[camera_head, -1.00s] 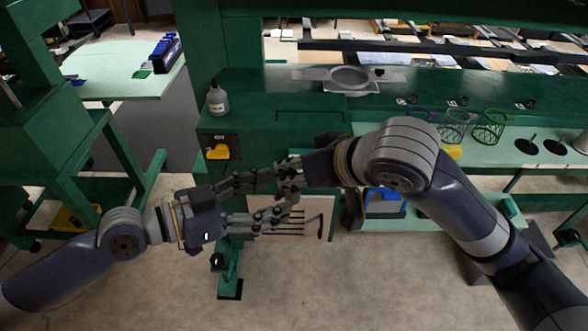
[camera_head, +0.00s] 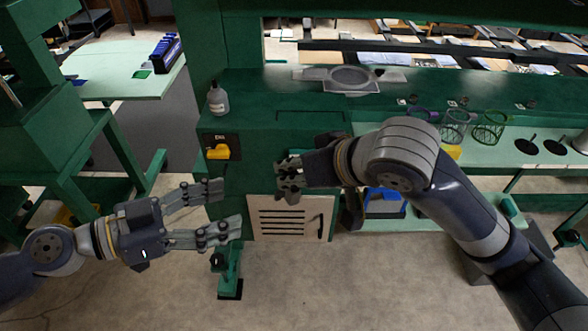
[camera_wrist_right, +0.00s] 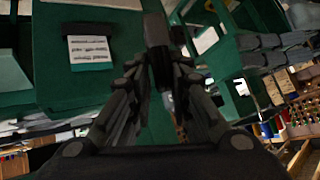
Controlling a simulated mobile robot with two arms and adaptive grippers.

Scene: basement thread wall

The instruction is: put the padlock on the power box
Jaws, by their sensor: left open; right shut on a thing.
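My right gripper (camera_head: 284,180) is shut in front of the green machine, a little above the vented panel. In the right wrist view its fingers (camera_wrist_right: 160,80) close on a dark thing, which I take to be the padlock (camera_wrist_right: 157,40); its shape is unclear. A switch box with a yellow handle (camera_head: 218,152), which looks like the power box, is on the machine's front, left of the right gripper and apart from it. My left gripper (camera_head: 231,207) is open and empty, below the switch box, fingers pointing right.
A pale vented panel (camera_head: 285,222) is low on the machine. Wire baskets (camera_head: 470,124) stand to the right. The floor in front is clear.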

